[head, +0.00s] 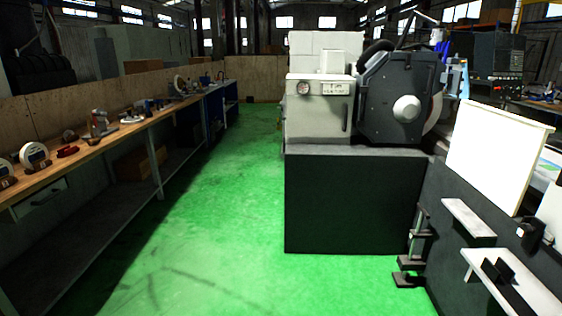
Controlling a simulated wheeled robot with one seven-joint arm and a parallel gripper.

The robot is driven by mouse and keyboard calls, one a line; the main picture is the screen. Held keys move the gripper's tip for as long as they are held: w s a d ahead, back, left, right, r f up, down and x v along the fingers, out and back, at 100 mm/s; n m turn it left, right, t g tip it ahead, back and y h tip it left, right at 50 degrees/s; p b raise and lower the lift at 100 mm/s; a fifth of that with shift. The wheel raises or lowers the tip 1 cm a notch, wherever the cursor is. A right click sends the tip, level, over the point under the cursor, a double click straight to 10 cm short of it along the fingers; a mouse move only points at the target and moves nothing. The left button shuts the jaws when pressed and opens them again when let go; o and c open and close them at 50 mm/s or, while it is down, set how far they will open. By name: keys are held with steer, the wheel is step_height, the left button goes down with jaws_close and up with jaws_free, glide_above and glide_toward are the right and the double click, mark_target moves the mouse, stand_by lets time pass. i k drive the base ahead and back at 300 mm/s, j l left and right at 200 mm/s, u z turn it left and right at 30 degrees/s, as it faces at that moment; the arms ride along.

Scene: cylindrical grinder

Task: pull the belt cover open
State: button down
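The grinder stands right of centre, a pale cabinet and a dark wheel housing on a black base (355,200). The pale cabinet (318,118) has a round gauge and a dark upright handle (345,118) at its right edge; its front looks closed. The dark wheel housing (395,98) has a grey round hub, with part of a wheel showing at its right. A cream panel (497,155) stands upright at the right. I cannot tell for sure which of these is the belt cover. My gripper is not in view.
Green floor (220,220) is clear in front of the grinder and along the aisle. A long wooden workbench (110,135) with gauges and tools runs along the left. White ledges (510,285) and a dark stand (412,255) jut out at the lower right.

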mark_target(317, 117)
steer(key=i, duration=1)
steer(key=i+z, duration=0.15)
steer(key=i, duration=0.85)
steer(key=i+j, duration=0.15)
steer(key=i, duration=0.8)
